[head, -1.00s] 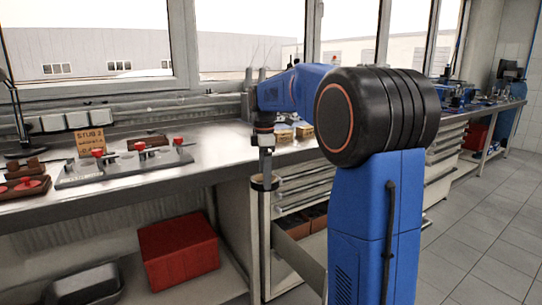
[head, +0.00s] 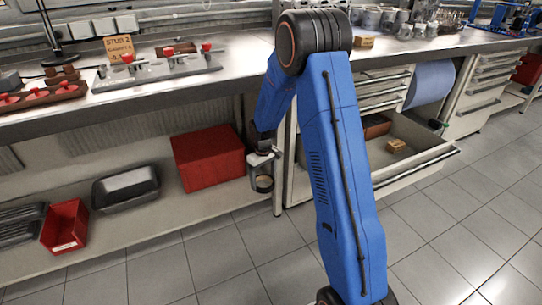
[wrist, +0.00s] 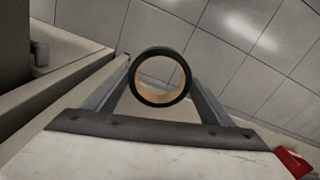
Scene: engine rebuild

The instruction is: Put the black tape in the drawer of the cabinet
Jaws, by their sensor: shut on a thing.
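The black tape (wrist: 137,80) is a dark ring with a tan inner face. It is between the two fingers of my gripper (wrist: 160,88) in the wrist view, and the gripper is shut on it. In the head view my gripper (head: 263,168) hangs low, left of the cabinet (head: 385,82), with the tape (head: 263,190) at its lower end. The cabinet's lower drawer (head: 425,168) is pulled open, to the right of the gripper and partly behind my arm. It holds a small tan box (head: 396,146) and a brown item (head: 376,127).
A red box (head: 208,158) stands on the lower shelf just left of my gripper. A black tray (head: 126,187) and a red bin (head: 65,226) are further left. The steel bench (head: 225,80) carries a fixture and is above. The tiled floor in front is clear.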

